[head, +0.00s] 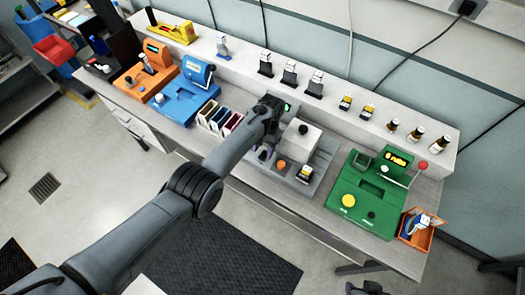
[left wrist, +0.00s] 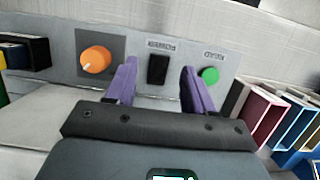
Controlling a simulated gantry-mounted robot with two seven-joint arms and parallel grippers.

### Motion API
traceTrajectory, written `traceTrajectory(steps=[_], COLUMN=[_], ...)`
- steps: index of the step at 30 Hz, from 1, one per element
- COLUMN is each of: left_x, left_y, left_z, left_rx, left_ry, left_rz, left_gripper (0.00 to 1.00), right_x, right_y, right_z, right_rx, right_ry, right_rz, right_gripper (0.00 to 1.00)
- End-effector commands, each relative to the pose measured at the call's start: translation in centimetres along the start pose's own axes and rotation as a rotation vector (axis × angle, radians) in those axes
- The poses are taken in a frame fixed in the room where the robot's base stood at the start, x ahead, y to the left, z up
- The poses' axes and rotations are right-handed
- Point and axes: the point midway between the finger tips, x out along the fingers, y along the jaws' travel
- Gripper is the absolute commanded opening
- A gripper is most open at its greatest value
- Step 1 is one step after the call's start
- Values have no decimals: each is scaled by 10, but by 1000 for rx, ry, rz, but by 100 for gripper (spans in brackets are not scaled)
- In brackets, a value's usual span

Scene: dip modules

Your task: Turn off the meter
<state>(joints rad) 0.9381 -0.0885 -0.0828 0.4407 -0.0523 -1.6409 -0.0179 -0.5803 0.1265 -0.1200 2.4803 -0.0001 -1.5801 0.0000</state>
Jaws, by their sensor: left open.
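The meter is a grey unit (head: 321,174) on the bench in the head view, partly hidden by my left arm. Its grey front panel (left wrist: 130,62) fills the upper left wrist view. It carries an orange knob (left wrist: 96,60), a black rocker switch (left wrist: 158,69) and a round green button (left wrist: 209,75). My left gripper (left wrist: 158,75) is open, with two purple fingers pointing at the panel. The switch appears between the fingertips, and the green button is just beside one finger. Contact cannot be told. At the head view's bottom edge, a dark part (head: 368,289) may be my right gripper.
Coloured slots or boxes (head: 219,119) stand left of the meter. A green machine (head: 369,195) with a lit display is at its right, and blue (head: 186,99) and orange (head: 143,78) machines are farther left. Small modules line the raised shelf (head: 325,113).

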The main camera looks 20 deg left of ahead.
Motion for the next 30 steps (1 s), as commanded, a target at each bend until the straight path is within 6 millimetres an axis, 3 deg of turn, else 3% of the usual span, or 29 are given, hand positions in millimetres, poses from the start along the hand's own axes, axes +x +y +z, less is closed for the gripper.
traceTrajectory(steps=[3, 12, 19, 30], left_x=[-27, -71, -84, -85], left_y=[0, 0, 0, 0], left_z=[0, 0, 0, 0], left_rx=[0, 0, 0, 0], left_ry=[4, 2, 0, 0], left_rz=[0, 0, 1, 0], left_gripper=[53, 53, 53, 53], right_x=[-12, -25, -28, -28], right_y=[0, -1, -1, 0], right_z=[-4, -9, -10, -9], right_rx=[2, 8, 10, 7], right_ry=[0, 1, 2, 1], right_rz=[-1, -6, -8, -5], right_gripper=[43, 43, 43, 43])
